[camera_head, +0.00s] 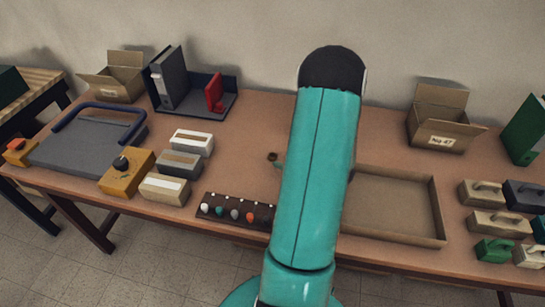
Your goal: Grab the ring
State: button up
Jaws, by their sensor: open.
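I cannot make out a ring for certain. A small brown, round thing (272,156) lies on the table just left of my teal arm, too small to tell what it is. A dark strip (226,205) at the table's front edge holds several small rounded pieces in white, teal, grey and orange. My arm rises through the middle of the view and hides the table behind it. My gripper does not show.
An empty shallow tray (438,208) is right of my arm, partly hidden. Several handled blocks (497,222) stand at the right. Open cardboard boxes (445,130), (122,82) stand at the back. Yellow (120,180) and grey (180,163) blocks and a blue-handled board (75,145) fill the left.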

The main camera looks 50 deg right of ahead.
aim_at(273, 155)
jog(key=x, duration=0.4)
jog(key=shift+w, duration=0.2)
jog(key=c, duration=1.1)
jog(key=shift+o, duration=0.2)
jog(key=shift+r, duration=0.1)
